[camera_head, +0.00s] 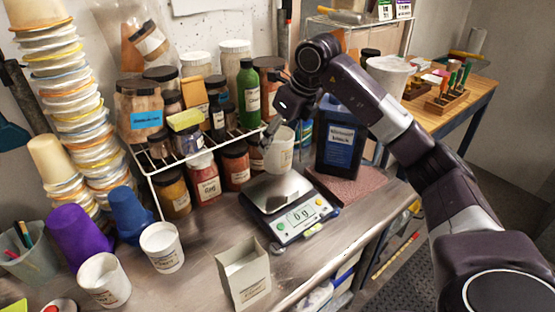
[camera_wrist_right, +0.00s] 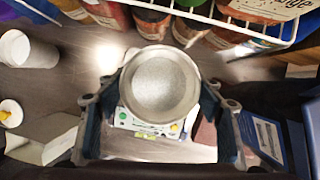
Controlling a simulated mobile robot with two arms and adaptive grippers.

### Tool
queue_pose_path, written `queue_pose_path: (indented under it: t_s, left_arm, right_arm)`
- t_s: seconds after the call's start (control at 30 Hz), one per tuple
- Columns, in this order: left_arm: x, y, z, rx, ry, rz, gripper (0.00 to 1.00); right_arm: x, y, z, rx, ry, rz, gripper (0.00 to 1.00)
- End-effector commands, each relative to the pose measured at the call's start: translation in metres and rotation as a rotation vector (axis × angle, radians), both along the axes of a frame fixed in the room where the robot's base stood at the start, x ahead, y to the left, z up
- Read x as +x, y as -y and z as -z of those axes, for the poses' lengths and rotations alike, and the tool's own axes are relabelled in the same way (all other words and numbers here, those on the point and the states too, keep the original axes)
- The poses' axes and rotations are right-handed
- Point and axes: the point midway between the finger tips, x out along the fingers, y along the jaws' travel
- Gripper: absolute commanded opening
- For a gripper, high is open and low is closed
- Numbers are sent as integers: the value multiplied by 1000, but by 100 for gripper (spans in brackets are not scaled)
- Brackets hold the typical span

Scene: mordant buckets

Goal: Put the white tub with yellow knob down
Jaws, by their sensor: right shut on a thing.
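My right gripper (camera_head: 272,128) is shut on a white tub (camera_head: 280,152) and holds it upright above the scale's metal pan. In the right wrist view the tub (camera_wrist_right: 160,85) is seen from above, between the two fingers of my right gripper (camera_wrist_right: 160,103), with pale grey powder inside. I see no yellow knob on this tub. The scale (camera_head: 290,215) shows 0 g, and there is a gap between its pan and the tub. My left gripper is out of view.
A wire rack (camera_head: 150,180) with jars stands close behind. A dark blue canister (camera_head: 340,140) stands right of the scale. An open white box (camera_head: 243,275) and white tubs (camera_head: 162,247) stand in front. A white round thing with a yellow spot (camera_wrist_right: 10,112) shows in the wrist view.

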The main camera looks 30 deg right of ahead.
Motion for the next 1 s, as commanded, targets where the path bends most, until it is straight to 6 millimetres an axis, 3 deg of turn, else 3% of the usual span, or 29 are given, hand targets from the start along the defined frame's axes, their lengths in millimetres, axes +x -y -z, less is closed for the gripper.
queue_pose_path:
  t_s: [0.2, 0.5, 0.97, 1.0]
  left_arm:
    - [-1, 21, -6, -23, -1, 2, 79]
    - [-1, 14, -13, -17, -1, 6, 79]
    - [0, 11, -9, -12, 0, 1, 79]
    - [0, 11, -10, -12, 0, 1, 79]
  right_arm:
    - [0, 0, 30, 0, 2, 0, 30]
    - [0, -1, 64, 1, -1, 0, 30]
    - [0, -1, 76, 1, 3, 0, 30]
    - [0, -1, 75, 0, 2, 0, 64]
